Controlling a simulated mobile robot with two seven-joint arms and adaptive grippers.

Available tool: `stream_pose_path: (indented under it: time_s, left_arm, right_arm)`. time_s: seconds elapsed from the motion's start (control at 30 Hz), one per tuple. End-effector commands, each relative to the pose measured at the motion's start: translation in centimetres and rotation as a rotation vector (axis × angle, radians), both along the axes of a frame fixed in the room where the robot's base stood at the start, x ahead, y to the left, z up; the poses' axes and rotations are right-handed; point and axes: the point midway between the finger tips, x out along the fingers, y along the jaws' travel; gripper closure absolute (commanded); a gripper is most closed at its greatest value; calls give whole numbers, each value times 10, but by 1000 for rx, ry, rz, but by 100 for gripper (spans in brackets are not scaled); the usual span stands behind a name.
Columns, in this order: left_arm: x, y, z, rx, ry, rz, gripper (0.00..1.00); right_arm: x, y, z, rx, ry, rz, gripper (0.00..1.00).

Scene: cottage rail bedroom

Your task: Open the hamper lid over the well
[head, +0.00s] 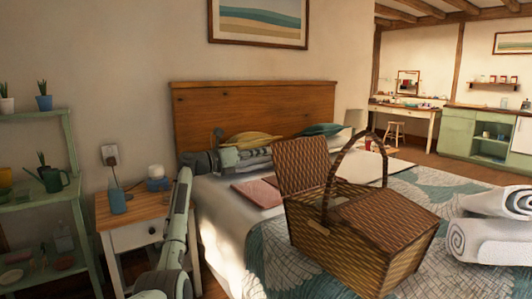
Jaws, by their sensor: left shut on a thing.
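A brown wicker hamper (355,245) stands on the bed with an arched handle (345,150) over its middle. Its left lid (302,165) is raised and stands nearly upright. Its right lid (390,220) lies flat and shut. My left gripper (262,157) reaches in from the left, beyond the pillow side of the hamper, and is shut at the left edge of the raised lid. Its fingertips are partly hidden there. The well under the raised lid is mostly hidden by the hamper's front wall. My right gripper is not in view.
Rolled white towels (492,228) lie right of the hamper. A pink folded cloth or book (258,192) lies left of it on the bed. A nightstand (140,212) with a blue cup (118,202) stands beside my left arm, and a green plant shelf (45,190) is farther left.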

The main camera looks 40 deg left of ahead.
Motion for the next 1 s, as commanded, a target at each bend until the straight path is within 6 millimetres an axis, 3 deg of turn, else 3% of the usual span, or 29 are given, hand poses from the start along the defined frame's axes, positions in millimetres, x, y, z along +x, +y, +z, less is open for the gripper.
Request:
stream_pose_path:
  time_s: [0.63,0.73,1.0]
  left_arm:
    - [3,6,-6,-50,22,-2,100]
    - [3,6,-6,-51,22,-3,85]
    - [2,6,-5,-50,20,-1,85]
  right_arm:
    - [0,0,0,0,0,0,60]
    - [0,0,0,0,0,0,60]
    - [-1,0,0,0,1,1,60]
